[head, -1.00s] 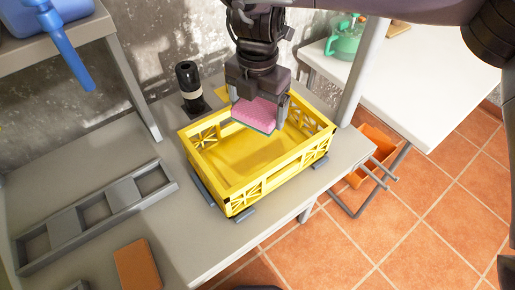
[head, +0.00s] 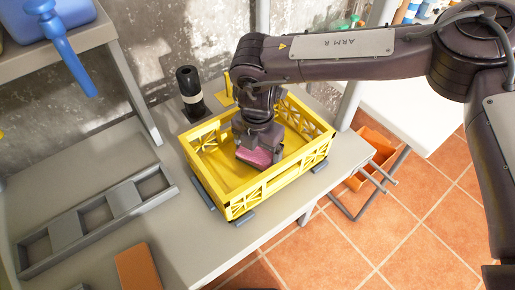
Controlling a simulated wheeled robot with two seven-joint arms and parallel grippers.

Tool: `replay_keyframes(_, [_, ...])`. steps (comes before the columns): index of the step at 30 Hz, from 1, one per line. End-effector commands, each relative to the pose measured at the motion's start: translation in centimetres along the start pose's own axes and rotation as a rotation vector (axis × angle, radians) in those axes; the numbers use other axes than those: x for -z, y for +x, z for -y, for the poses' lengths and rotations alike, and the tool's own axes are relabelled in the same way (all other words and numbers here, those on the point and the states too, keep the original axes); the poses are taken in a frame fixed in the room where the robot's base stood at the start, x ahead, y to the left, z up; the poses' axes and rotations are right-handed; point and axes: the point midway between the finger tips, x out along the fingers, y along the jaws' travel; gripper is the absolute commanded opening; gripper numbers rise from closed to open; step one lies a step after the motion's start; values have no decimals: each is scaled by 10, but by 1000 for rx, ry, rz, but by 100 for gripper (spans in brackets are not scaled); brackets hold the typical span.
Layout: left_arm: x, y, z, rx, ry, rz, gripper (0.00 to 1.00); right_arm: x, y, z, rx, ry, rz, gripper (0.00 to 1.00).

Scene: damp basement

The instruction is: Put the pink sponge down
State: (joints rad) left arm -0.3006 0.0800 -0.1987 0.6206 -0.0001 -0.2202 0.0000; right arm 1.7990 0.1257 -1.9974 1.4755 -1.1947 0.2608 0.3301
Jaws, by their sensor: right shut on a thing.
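The pink sponge (head: 257,156) is in the head view, inside the yellow crate (head: 239,199) on the grey bench. My right gripper (head: 258,150) reaches down into the crate from above and is shut on the sponge. The gripper body covers much of the sponge, and I cannot tell whether the sponge touches the crate floor. My left gripper is not in view.
A black bottle (head: 190,87) stands behind the crate's left side. A grey divided frame (head: 95,218) and a brown block (head: 137,266) lie on the bench at left. An orange bin (head: 371,150) is below, at right.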

Motion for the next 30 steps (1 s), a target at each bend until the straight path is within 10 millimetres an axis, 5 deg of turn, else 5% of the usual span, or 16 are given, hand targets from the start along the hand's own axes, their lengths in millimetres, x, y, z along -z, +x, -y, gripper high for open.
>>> replay_keyframes(6, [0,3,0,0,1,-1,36,0,4,0,0,0,-1,64])
replay_keyframes(7, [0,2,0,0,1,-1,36,0,3,0,-1,0,0,90])
replay_keyframes(10, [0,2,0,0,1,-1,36,0,3,0,0,0,0,100])
replay_keyframes(20, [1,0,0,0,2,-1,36,0,-6,-1,-2,0,0,100])
replay_keyframes(30, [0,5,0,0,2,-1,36,-1,-75,-1,-3,0,2,100])
